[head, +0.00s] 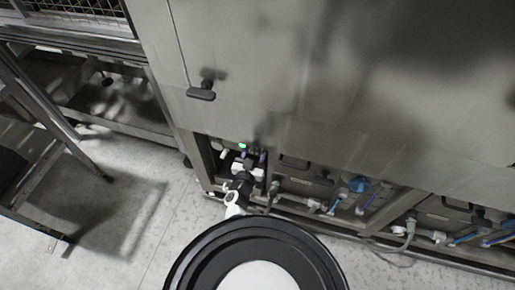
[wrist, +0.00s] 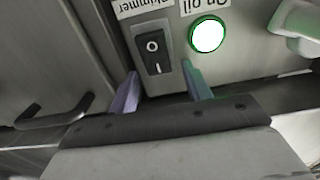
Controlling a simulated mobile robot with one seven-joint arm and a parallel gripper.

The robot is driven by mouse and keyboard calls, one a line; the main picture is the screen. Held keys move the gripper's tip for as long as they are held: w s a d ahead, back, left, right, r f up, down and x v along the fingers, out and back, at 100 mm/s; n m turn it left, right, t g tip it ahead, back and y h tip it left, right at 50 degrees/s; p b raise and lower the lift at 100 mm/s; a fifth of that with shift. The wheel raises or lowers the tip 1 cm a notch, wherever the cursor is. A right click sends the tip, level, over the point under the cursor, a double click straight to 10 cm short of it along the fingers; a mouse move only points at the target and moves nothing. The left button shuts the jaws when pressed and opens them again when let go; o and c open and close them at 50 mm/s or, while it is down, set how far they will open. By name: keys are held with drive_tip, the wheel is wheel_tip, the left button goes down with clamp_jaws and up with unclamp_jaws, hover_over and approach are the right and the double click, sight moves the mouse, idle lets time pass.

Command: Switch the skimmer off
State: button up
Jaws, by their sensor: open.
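The skimmer switch (wrist: 153,48) is a black rocker on a grey panel, with an O on its upper half and an I on its lower half. A partly cut-off label reading "Skimmer" (wrist: 145,6) is above it. I cannot tell which half is pressed in. My gripper (wrist: 160,69) is open and empty, its purple finger low left of the switch and its green finger low right. Contact with the switch cannot be made out. In the head view my gripper (head: 243,157) reaches into the low opening under the machine; the switch cannot be made out there.
A lit green-rimmed lamp (wrist: 208,35) is right of the switch; it also shows in the head view (head: 242,146). A dark handle (wrist: 55,112) is at left. Pipes with a blue valve handle (head: 358,185) are right of my arm. Floor (head: 110,215) is clear at left.

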drive_tip(key=c, duration=1)
drive_tip(key=t+b, duration=0.1)
drive_tip(key=b, duration=0.4)
drive_tip(key=f+t+h+b, duration=0.1)
drive_tip(key=t+b, duration=0.1)
drive_tip(key=b, duration=0.3)
drive_tip(key=t+b, duration=0.1)
drive_tip(key=b, duration=0.3)
drive_tip(key=shift+s+a+f+b, duration=0.1)
drive_tip(key=shift+s+f+b, duration=0.25)
drive_tip(key=shift+b, duration=0.05)
drive_tip(key=shift+o, duration=0.2)
drive_tip(key=shift+r+t+h, duration=0.15)
drive_tip(key=shift+t+h, duration=0.15)
drive_tip(key=shift+c, duration=0.2)
drive_tip(key=o, duration=1)
